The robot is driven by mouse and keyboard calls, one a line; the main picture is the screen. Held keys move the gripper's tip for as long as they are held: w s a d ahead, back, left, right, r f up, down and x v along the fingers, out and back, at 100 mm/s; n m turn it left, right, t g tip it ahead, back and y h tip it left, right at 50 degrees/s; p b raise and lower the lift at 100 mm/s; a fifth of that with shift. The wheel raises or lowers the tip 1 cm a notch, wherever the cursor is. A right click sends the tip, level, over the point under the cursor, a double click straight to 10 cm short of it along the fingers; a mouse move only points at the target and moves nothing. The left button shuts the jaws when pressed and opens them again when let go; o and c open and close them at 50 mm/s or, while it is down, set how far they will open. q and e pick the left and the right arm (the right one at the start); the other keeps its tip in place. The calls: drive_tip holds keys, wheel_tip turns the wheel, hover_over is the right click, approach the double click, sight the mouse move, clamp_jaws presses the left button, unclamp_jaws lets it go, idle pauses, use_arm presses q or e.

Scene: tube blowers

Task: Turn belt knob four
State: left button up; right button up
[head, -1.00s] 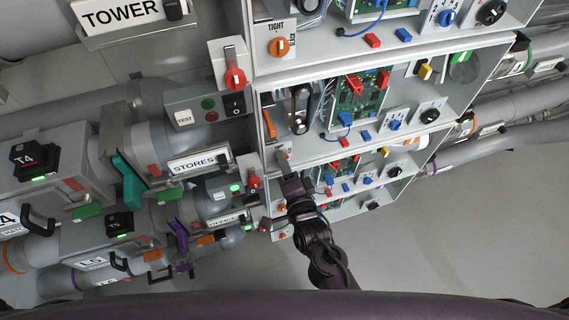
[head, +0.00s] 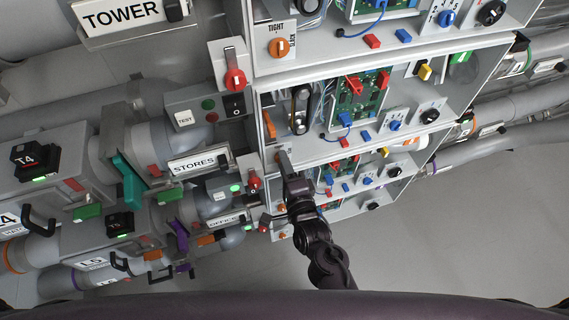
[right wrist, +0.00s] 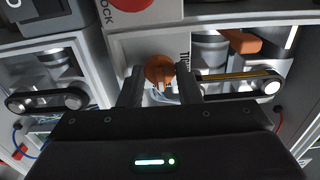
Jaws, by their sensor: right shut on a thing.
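An orange belt knob (right wrist: 160,70) shows in the right wrist view on a pale plate with partly hidden lettering. My right gripper (right wrist: 160,88) has one finger on each side of this knob and is shut on it. In the head view my right gripper (head: 287,172) is at the left end of a lower bay, where the arm hides the knob. Other orange knobs show on the top bay's TIGHT plate (head: 279,47) and at the lowest bay's left end (head: 281,235). My left gripper is not in view.
Open bays hold green circuit boards (head: 358,100), belts (head: 301,108) and blue and black knobs. Red lock knobs (head: 235,79) stand left of the bays. Pipes and a STORES box (head: 198,163) crowd the left. The floor (head: 470,220) at right is clear.

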drive_tip(key=o, duration=0.7)
drive_tip(key=shift+s, duration=0.1)
drive_tip(key=b+v, duration=0.1)
drive_tip(key=v, duration=0.6)
drive_tip(key=shift+s, duration=0.3)
drive_tip(key=shift+d, duration=0.1)
drive_tip(key=s+d+f+n+g+h, duration=0.1)
drive_tip(key=s+d+f+n+g, duration=0.2)
drive_tip(key=f, duration=0.7)
drive_tip(key=s+d+f+n+g, duration=0.1)
drive_tip(key=s+f+n+g, duration=0.25)
drive_tip(key=f, duration=0.65)
drive_tip(key=s+d+f+n+g+h, duration=0.1)
drive_tip(key=s+d+f+n+g, duration=0.3)
drive_tip(key=f, duration=0.6)
drive_tip(key=s+d+f+n+g+h, duration=0.1)
drive_tip(key=s+d+f+n+g, duration=0.1)
drive_tip(key=s+d+f, duration=0.4)
drive_tip(key=s+d+f+n+g+h, duration=0.2)
drive_tip(key=s+d+f, duration=0.4)
drive_tip(key=s, duration=0.8)
wheel_tip(320, 180, down, 3)
drive_tip(key=shift+d+r+n+g+h, duration=0.15)
drive_tip(key=shift+d+n+g+h, duration=0.15)
drive_tip(key=shift+n+g, duration=0.75)
